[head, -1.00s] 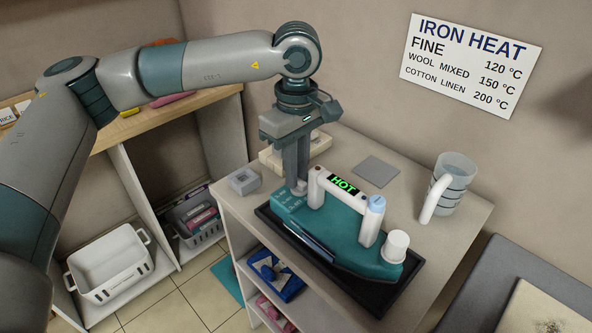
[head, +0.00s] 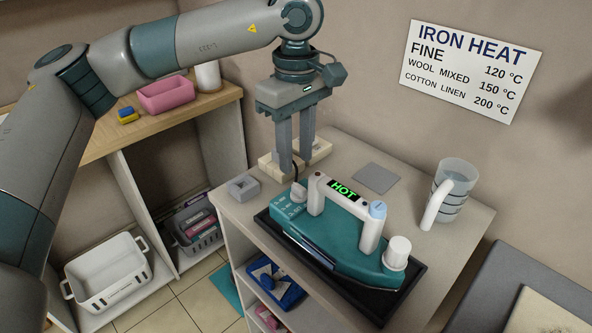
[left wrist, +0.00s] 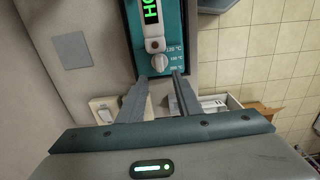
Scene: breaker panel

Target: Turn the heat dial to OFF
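The teal iron (head: 340,243) rests on a black tray (head: 381,304) on the grey stand. Its white handle carries a display (head: 344,190) lit green with "HOT". The small white heat dial (head: 298,192) sits at the iron's left end. In the left wrist view the dial (left wrist: 159,62) has 120, 150 and 200 °C marks at its right; I cannot read its setting or an OFF mark. My left gripper (head: 296,165) is open and empty, above and behind the dial. Its fingertips (left wrist: 158,79) are apart, just short of the dial in the wrist view. My right gripper is not in view.
A clear measuring jug (head: 452,192) stands at the right of the stand top. A cream block (head: 319,150) and a small grey box (head: 243,187) lie near the gripper. A flat grey square (head: 376,177) lies behind the iron. The heat chart (head: 471,70) is on the wall.

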